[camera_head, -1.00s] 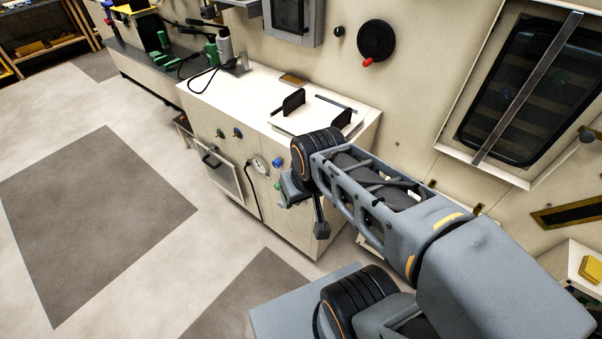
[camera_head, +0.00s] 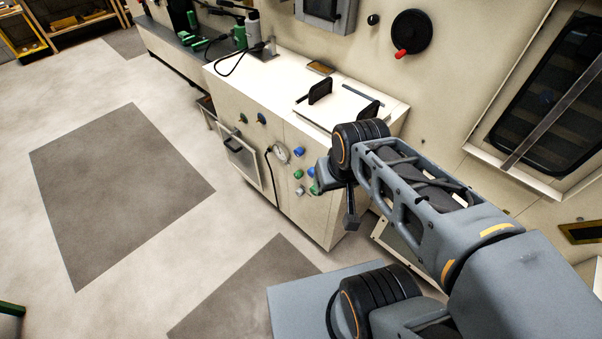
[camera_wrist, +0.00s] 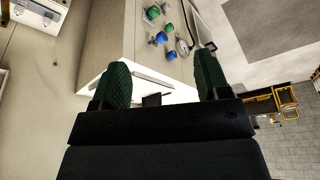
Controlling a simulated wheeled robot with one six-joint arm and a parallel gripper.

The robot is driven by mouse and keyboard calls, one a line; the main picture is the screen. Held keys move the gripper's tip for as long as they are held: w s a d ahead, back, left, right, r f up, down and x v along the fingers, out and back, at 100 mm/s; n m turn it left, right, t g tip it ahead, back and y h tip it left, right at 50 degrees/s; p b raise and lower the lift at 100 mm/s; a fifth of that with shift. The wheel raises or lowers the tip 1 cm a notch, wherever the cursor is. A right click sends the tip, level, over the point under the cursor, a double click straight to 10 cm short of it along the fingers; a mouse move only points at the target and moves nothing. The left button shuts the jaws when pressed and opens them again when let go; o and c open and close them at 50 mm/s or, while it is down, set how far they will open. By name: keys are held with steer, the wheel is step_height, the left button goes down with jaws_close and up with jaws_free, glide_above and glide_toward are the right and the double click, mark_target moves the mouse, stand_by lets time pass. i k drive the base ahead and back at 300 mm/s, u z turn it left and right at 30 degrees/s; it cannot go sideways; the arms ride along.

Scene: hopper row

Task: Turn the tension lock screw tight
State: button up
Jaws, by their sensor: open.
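My gripper (camera_wrist: 162,72) is open and empty in the wrist view, with green textured pads on both fingers. Blue and green knobs sit on the front of a cream cabinet (camera_head: 320,228): an upper blue knob (camera_head: 299,152), a green knob (camera_head: 297,174) and others partly behind my wrist. In the wrist view a blue knob (camera_wrist: 162,37) and a green knob (camera_wrist: 153,12) show beyond the fingers, apart from them. I cannot tell which part is the tension lock screw.
A round gauge (camera_head: 281,153) with a black hose is left of the knobs. A hinged panel (camera_head: 241,158) juts from the cabinet front. Black handles (camera_head: 320,91) stand on the cabinet top. A black handwheel (camera_head: 411,32) is on the wall. The floor at left is clear.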

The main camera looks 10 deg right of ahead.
mark_target(298, 174)
steer(key=u, duration=0.5)
steer(key=k, duration=1.2)
steer(key=z, duration=0.2)
steer(key=i, duration=1.2)
steer(key=u, duration=0.8)
steer(key=i, duration=0.55)
steer(key=u, duration=0.6)
